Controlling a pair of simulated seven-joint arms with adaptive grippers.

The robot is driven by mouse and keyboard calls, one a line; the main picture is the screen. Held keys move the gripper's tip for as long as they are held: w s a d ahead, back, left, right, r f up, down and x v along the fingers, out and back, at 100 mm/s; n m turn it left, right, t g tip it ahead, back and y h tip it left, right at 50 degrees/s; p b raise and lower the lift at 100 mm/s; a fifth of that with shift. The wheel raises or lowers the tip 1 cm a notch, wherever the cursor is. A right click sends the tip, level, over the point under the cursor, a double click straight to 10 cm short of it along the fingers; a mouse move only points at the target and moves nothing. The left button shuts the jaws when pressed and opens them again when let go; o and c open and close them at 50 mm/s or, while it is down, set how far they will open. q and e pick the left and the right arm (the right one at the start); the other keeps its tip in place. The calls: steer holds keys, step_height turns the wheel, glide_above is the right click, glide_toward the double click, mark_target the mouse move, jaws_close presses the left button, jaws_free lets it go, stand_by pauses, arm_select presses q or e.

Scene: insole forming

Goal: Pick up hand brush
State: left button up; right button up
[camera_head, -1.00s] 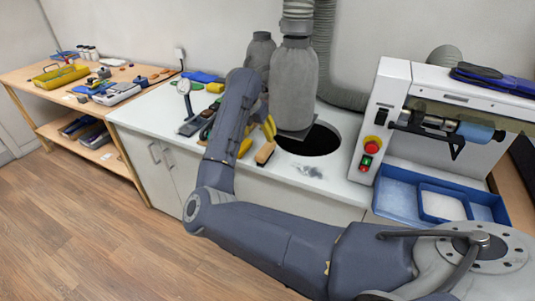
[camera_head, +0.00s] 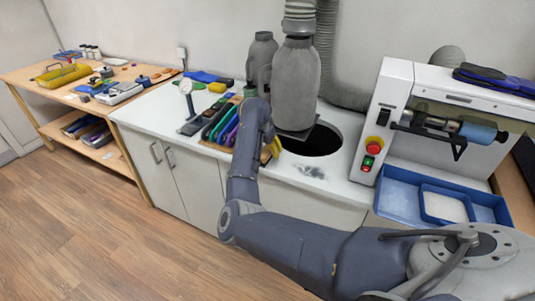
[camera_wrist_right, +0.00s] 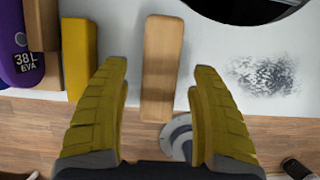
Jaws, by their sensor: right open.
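The hand brush shows as a plain wooden block (camera_wrist_right: 162,60) in the right wrist view, lying on the white worktop. My right gripper (camera_wrist_right: 160,75) is open, with one yellow finger on each side of the brush and a gap on both sides. Its fingers do not touch the brush in this view. In the head view my right gripper (camera_head: 271,150) is over the worktop beside the round hole, and my forearm hides most of the brush there. My left gripper is in neither view.
A round dark hole (camera_head: 313,140) and a patch of grey dust (camera_wrist_right: 265,75) are right of the brush. A rack of coloured insoles (camera_head: 222,123) stands to the left, with a yellow block (camera_wrist_right: 78,50) close by. A grey cylinder (camera_head: 295,85) rises behind.

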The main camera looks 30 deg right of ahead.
mark_target(267, 148)
steer(key=shift+x, duration=1.3)
steer(key=shift+c, duration=0.2)
jaws_close()
steer(key=shift+r, duration=0.1)
step_height(267, 148, up, 20)
